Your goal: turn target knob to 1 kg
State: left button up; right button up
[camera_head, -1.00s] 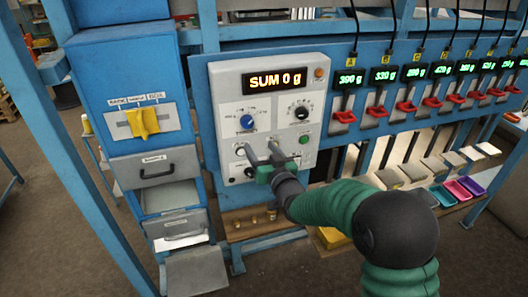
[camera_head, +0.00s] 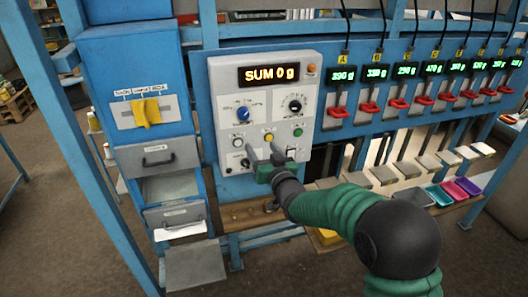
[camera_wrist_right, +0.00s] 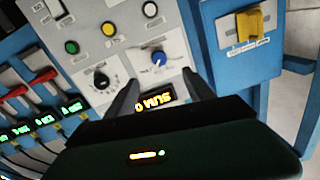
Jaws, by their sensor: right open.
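The white control panel (camera_head: 222,85) carries a display (camera_head: 269,74) reading "SUM 0 g". Below it are a blue knob (camera_head: 242,113) at left and a black knob (camera_head: 295,105) at right, each on a white dial. Their labels are too small to read, so I cannot tell which is the target knob. My right gripper (camera_head: 262,148) is open and empty in front of the panel, below the knobs in the head view. In the right wrist view, the blue knob (camera_wrist_right: 159,58) shows between and beyond the fingertips; the black knob (camera_wrist_right: 101,80) is outside them. My left gripper is not in view.
Buttons, including a green one (camera_head: 298,132) and a yellow one (camera_head: 269,138), sit near the right gripper. A blue cabinet with a yellow handle (camera_head: 147,112) stands left. Several scales with red clips (camera_head: 337,111) line the right. A wooden shelf (camera_head: 232,214) lies below the panel.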

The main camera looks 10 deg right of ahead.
jog(key=s+d+b, duration=0.2)
jog(key=s+b, duration=0.4)
jog(key=s, duration=1)
jog(key=shift+s+d+f+b, duration=0.15)
jog(key=shift+s+d+b, duration=0.05)
jog(key=shift+b, duration=0.15)
jog(key=shift+w, duration=0.15)
